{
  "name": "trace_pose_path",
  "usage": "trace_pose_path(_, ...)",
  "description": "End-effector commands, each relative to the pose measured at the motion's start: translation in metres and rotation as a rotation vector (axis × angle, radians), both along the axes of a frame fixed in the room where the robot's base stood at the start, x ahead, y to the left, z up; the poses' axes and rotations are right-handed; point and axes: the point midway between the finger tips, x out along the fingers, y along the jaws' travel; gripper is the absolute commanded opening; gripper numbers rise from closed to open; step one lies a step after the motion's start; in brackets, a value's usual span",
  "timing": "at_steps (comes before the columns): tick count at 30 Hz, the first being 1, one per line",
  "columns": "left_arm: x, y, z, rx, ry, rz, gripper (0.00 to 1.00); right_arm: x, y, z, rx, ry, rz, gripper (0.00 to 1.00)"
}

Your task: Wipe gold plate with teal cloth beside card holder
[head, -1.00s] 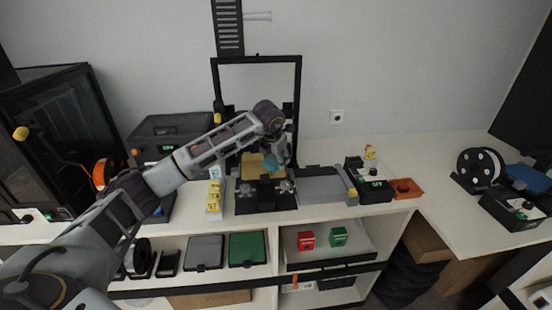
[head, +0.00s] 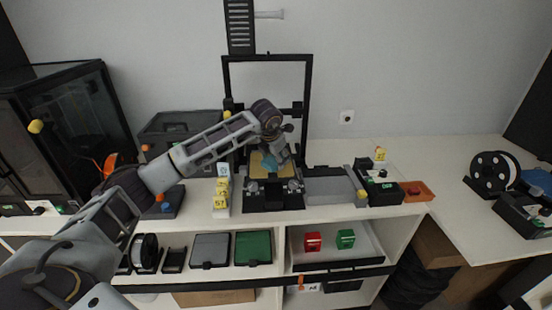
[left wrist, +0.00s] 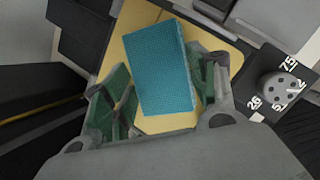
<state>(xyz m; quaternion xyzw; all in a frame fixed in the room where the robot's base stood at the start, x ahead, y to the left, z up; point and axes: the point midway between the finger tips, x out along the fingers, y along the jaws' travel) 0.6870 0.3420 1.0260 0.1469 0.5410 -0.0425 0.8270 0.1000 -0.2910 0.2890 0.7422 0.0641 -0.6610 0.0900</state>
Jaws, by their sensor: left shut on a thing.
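The gold plate (head: 257,171) lies flat on the bed of a black-framed printer in the middle of the head view. In the left wrist view the gold plate (left wrist: 118,48) shows around and behind the cloth. The teal cloth (left wrist: 160,68) is a folded, textured block between the fingers of my left gripper (left wrist: 158,92). In the head view my left gripper (head: 276,154) points down over the plate, with the cloth (head: 268,164) under it. I cannot tell for sure whether cloth and plate touch. The white card holder with yellow cards (head: 221,197) stands left of the printer. My right gripper is out of view.
The printer's black upright frame (head: 309,95) rises around the plate. Knobs (left wrist: 279,87) sit at the bed's front. A grey flat slab (head: 333,188) and a black box (head: 382,191) stand to the right.

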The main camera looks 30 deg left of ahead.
Motion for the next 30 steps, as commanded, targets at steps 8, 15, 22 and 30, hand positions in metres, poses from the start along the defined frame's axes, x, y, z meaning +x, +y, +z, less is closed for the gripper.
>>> trace_pose_path(8,-0.004,0.007,-0.002,0.003,0.003,0.002,0.2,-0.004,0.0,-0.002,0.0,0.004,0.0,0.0)
trace_pose_path(15,-0.011,0.018,-0.002,0.003,0.004,0.002,0.2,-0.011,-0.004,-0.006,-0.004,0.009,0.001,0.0)
trace_pose_path(22,-0.017,0.028,-0.002,0.002,0.005,0.0,0.2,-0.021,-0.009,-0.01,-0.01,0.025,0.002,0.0)
trace_pose_path(30,-0.019,0.031,-0.001,0.001,0.004,0.0,0.2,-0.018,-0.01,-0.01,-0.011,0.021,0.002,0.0)
